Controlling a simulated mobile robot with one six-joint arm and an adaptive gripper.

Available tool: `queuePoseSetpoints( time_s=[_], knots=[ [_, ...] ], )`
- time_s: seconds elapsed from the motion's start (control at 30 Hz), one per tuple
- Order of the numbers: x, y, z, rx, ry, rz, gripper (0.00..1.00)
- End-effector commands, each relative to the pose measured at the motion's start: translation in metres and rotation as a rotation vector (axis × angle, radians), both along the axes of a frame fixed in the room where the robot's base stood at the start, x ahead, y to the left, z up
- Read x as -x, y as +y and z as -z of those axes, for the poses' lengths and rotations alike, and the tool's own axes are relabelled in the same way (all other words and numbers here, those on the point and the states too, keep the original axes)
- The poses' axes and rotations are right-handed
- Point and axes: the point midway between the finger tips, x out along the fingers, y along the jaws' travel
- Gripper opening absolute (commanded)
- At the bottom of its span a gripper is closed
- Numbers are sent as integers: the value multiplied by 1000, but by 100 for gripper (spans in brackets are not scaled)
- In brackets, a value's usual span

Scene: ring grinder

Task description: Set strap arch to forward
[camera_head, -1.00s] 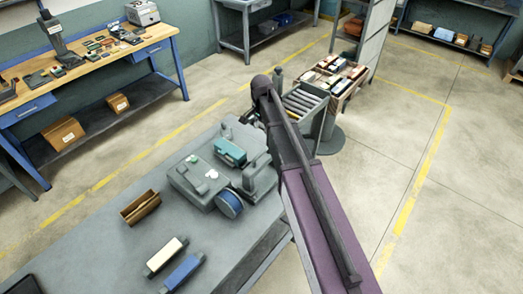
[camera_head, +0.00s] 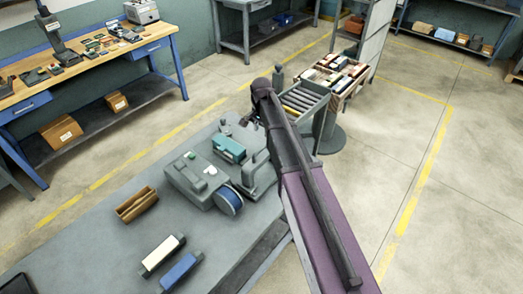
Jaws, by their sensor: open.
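The grey ring grinder (camera_head: 197,182) stands on the grey bench, with a blue wheel (camera_head: 229,201) at its front right and a teal block (camera_head: 229,149) behind it. An upright grey part (camera_head: 258,172) at its right side may be the strap arch; its setting cannot be made out. My dark and purple arm reaches up from the bottom right, past the bench's right edge. Small dark parts left of the arm's far end look like my gripper (camera_head: 245,120), open and mostly hidden, behind the machine in the picture. I cannot see it touching anything.
A brown open box (camera_head: 136,205), a cream block (camera_head: 163,255) and a blue block (camera_head: 182,271) lie on the bench (camera_head: 80,250) at the front left. A roller stand (camera_head: 303,97) and a crate of boxes (camera_head: 337,73) are beyond the arm. Floor at right is clear.

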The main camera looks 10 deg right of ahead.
Motion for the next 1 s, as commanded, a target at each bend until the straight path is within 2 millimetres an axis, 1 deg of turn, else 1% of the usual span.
queuePoseSetpoints(
  time_s=[0.03,1.0],
  knots=[
    [0,0,8,0,0,0,57],
    [0,0,82,0,0,0,57]
  ],
)
